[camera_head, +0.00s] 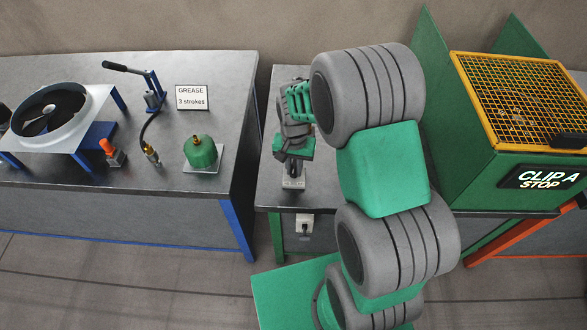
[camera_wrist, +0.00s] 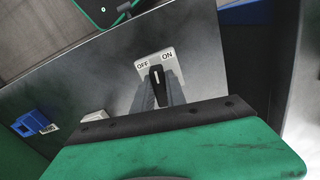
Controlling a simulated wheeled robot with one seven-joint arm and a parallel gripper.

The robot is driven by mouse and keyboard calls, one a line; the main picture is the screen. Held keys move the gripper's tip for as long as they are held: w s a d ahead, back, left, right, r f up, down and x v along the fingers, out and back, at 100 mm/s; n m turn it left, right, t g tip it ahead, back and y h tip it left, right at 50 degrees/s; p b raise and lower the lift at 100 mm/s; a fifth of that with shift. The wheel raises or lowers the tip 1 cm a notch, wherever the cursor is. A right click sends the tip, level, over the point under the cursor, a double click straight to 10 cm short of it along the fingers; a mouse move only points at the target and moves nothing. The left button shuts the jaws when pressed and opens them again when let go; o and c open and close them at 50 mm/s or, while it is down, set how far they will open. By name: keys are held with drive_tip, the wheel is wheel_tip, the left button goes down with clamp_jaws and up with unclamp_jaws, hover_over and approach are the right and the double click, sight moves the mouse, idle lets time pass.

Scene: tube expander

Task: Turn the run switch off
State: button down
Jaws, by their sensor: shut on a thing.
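The run switch (camera_wrist: 156,76) is a small black lever with a white line, on a pale plate (camera_wrist: 140,68) marked OFF on the left and ON on the right. The lever stands between the two words; I cannot tell which setting it is in. My gripper (camera_wrist: 160,90) has its grey fingers shut on the lever, one on each side. In the head view, my gripper (camera_head: 293,165) points down over the switch plate (camera_head: 293,183), near the front edge of the middle table. The lever itself is hidden there.
A green machine (camera_head: 480,180) with a yellow mesh top and a "CLIP A STOP" display (camera_head: 543,178) stands at right. A left bench holds a fan unit (camera_head: 50,118), a green canister (camera_head: 200,152) and a grease sign (camera_head: 192,97). A socket (camera_head: 304,224) is on the middle table's front.

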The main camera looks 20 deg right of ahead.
sight(295, 166)
drive_tip(key=n+b, duration=0.1)
drive_tip(key=n, duration=0.2)
drive_tip(key=shift+n, duration=0.3)
drive_tip(key=shift+d+n+b, duration=0.1)
drive_tip(key=shift+n+b, duration=0.3)
drive_tip(key=shift+n, duration=1.6)
drive_tip(key=c, duration=1.4)
unclamp_jaws()
drive_tip(key=shift+o, duration=0.2)
wheel_tip(295, 166, up, 8)
drive_tip(key=shift+f+b, duration=0.1)
drive_tip(key=shift+b, duration=0.4)
